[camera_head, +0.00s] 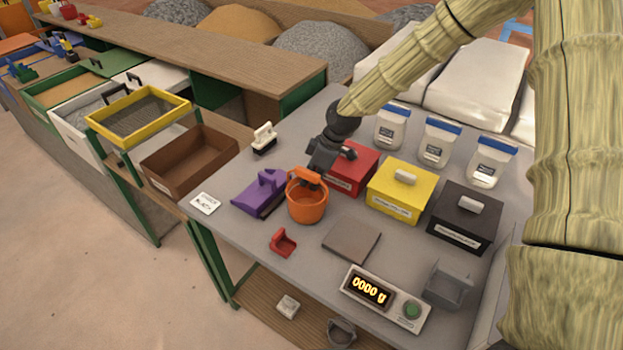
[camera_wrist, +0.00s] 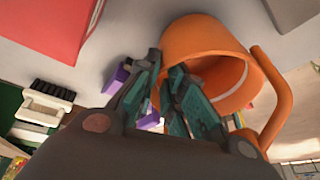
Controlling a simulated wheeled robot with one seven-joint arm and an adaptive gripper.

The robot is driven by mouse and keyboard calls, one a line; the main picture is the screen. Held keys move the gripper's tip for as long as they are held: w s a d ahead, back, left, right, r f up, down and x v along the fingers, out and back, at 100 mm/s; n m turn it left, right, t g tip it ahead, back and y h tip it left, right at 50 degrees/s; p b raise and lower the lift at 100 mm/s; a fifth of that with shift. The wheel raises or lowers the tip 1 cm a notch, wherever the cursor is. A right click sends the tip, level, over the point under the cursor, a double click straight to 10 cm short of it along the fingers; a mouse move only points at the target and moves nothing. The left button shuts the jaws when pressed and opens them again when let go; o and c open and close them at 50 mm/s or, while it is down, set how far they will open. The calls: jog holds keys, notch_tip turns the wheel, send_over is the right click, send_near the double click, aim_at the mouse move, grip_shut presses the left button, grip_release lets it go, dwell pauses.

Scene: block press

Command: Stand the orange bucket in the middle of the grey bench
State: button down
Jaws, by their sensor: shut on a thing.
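The orange bucket (camera_head: 307,206) is upright over the left part of the grey bench (camera_head: 318,272), between a purple scoop and a flat grey-brown plate. My gripper (camera_head: 314,180) comes down from behind and is shut on the bucket's rim. In the wrist view the bucket (camera_wrist: 205,42) shows its open mouth, with my gripper (camera_wrist: 168,72) at the near rim and the bucket's handle swung to the right. I cannot tell whether its base touches the bench.
The purple scoop (camera_head: 260,192) is close on the left, the red box (camera_head: 352,168) close behind. A small red scoop (camera_head: 284,242), the plate (camera_head: 352,243) and a scale (camera_head: 385,298) lie in front. Yellow (camera_head: 400,190) and black (camera_head: 464,216) boxes stand right.

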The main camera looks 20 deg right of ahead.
jog(key=shift+f, duration=0.4)
jog(key=c, duration=1.5)
grip_release()
jog(key=shift+f, duration=0.15)
jog(key=shift+r, duration=0.2)
jog(key=shift+b+v, duration=1.25)
jog(key=shift+v, duration=4.7)
